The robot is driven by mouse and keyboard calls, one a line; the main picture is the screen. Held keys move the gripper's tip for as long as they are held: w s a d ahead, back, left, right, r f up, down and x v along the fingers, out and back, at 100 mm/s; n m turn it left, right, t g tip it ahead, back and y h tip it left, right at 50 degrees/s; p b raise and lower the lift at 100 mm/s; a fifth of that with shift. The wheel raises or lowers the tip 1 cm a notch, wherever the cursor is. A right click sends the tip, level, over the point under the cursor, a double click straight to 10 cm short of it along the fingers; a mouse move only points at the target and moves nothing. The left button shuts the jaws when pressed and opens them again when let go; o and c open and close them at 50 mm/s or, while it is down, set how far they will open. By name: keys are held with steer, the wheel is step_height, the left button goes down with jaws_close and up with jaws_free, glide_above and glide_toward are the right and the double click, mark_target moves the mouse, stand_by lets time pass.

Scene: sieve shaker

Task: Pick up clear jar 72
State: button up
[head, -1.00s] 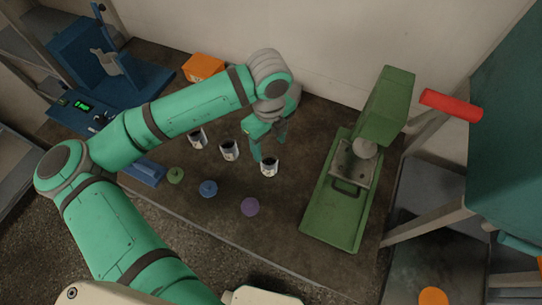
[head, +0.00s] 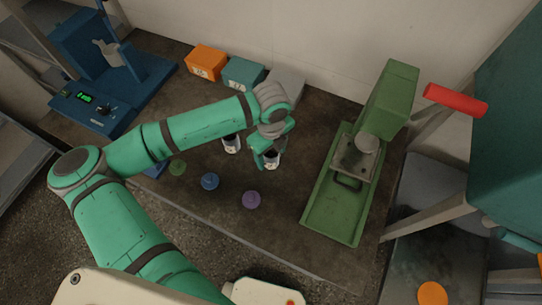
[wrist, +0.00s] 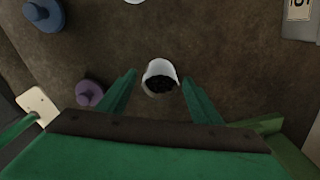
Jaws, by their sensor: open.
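A clear jar with dark contents (head: 272,160) stands upright on the brown bench. In the wrist view the jar (wrist: 160,72) lies between the two green fingers, with a gap on each side. I cannot read its number. My gripper (head: 266,152) is open around the jar and partly hides it in the head view; the wrist view shows my gripper (wrist: 159,84) too. A second similar jar (head: 231,145) stands to the left, partly covered by my arm.
Green (head: 177,168), blue (head: 209,181) and purple (head: 251,200) lids lie in front. Orange (head: 205,62), teal (head: 242,75) and grey (head: 286,84) boxes stand at the back wall. A green machine (head: 330,205) is at right, a blue one (head: 95,105) at left.

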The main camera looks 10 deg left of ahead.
steer(key=c, duration=1.3)
